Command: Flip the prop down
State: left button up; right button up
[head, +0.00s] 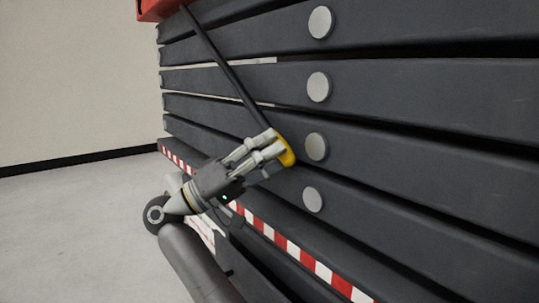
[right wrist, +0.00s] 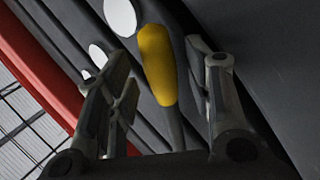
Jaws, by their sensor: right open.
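The prop is a thin dark rod (head: 228,75) slanting down and right from the red part at the top, in front of the stacked grey beams. Its lower end is a yellow tip (head: 287,152). My right gripper (head: 277,143) is at this tip with its fingers partly over it in the head view. In the right wrist view the yellow tip (right wrist: 157,65) shows between the two open fingers (right wrist: 163,88), with a visible gap on each side. Whether a finger touches it I cannot tell. My left gripper is in neither view.
Long grey beams (head: 420,95) with round pale pins (head: 318,86) stand close behind the gripper. A red-and-white striped edge (head: 280,240) runs below. A red part (head: 158,8) is at the top. Open floor (head: 80,225) lies at the left.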

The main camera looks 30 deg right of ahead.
jog(key=v, duration=0.7)
jog(key=shift+a+f, duration=0.15)
jog(key=shift+a, duration=0.05)
